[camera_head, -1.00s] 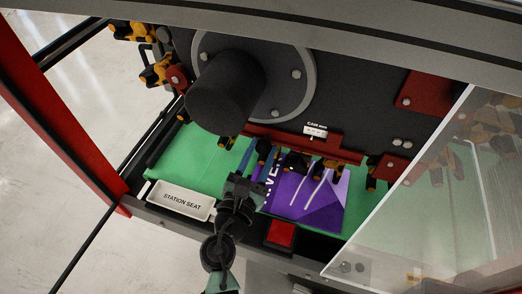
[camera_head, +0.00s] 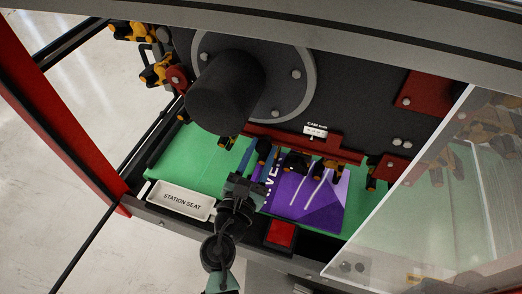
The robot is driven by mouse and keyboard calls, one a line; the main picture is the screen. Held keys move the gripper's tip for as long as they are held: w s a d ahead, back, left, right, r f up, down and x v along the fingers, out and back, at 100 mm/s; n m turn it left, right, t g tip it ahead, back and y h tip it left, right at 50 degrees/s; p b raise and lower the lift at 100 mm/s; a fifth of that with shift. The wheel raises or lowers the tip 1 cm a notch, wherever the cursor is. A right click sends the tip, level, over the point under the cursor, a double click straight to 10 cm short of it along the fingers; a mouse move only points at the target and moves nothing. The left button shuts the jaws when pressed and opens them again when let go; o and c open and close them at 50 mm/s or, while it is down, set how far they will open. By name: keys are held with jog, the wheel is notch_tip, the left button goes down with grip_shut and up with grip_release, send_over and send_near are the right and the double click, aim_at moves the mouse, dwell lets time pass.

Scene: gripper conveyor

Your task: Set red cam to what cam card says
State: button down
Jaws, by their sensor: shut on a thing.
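A long red bar (camera_head: 280,143), which I take for the red cam, runs across the dark machine face. A small white plate (camera_head: 315,130) marked "CAM mm" sits just above it, with a dark pointer at its lower edge. The writing on the plate's lower part is too small to read. I cannot pick out a separate cam card. My gripper (camera_head: 258,163) comes up from the bottom of the head view, in front of the bar's left half. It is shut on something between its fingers. That thing is mostly hidden, and I cannot tell whether it belongs to the bar.
Black-and-orange conveyor grippers (camera_head: 328,170) hang below the bar. A purple pouch (camera_head: 318,212) lies on the green belt (camera_head: 195,160). A white "STATION SEAT" tray (camera_head: 180,200), a red block (camera_head: 281,235) and a clear panel (camera_head: 420,220) at right surround my arm. A dark cylinder (camera_head: 225,90) juts out above.

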jog(key=shift+w+a, duration=0.15)
jog(key=shift+a, duration=0.6)
jog(key=shift+c, duration=2.3)
grip_release()
jog(key=b+v, duration=0.1)
jog(key=v, duration=1.2)
jog(key=shift+b, duration=0.3)
jog(key=shift+w, duration=0.1)
